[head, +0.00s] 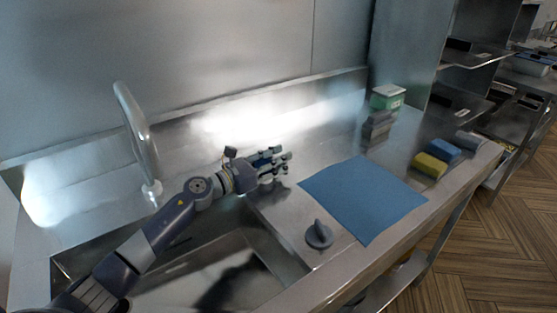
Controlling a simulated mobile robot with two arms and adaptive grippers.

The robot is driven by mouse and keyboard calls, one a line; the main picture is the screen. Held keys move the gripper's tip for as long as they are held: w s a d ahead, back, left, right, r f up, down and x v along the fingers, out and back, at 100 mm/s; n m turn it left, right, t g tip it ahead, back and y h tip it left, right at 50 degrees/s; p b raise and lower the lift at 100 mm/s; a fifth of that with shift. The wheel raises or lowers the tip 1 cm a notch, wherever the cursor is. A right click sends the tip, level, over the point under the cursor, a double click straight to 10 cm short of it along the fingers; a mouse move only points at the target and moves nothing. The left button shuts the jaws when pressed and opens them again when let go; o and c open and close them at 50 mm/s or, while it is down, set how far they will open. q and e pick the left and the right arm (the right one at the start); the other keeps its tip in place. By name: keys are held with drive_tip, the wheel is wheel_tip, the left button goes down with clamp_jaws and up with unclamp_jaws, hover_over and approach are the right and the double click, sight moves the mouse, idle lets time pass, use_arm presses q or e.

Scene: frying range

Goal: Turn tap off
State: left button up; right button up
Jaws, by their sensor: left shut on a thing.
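The tap's curved metal spout (138,130) rises at the left behind the sink, and no water shows at its mouth. A small metal tap handle (268,185) stands at the sink's right edge, mostly hidden by my left gripper. My left gripper (279,160) is at this handle, its fingers pointing right and closed on it; the exact grip is hard to see. A second, dark grey knob (319,235) stands on the counter nearer the front, apart from the gripper. My right gripper is out of view.
The sink basin (205,269) lies below my left arm. A blue cloth (364,197) lies flat right of the gripper. A green-and-white box (387,98) on grey blocks, a yellow sponge (429,166) and a blue sponge (442,150) are farther right. Metal shelves stand beyond.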

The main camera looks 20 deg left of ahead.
use_arm(q)
drive_tip(key=shift+s+f, duration=0.1)
drive_tip(key=shift+f, duration=0.3)
idle(0.4)
drive_tip(key=o, duration=1.1)
drive_tip(key=shift+r, duration=0.1)
drive_tip(key=shift+o, duration=0.2)
drive_tip(key=shift+s+a+r, duration=0.1)
drive_tip(key=shift+a+r, duration=0.05)
drive_tip(key=shift+r, duration=0.25)
wheel_tip(320, 180, up, 10)
drive_tip(key=shift+f, duration=0.25)
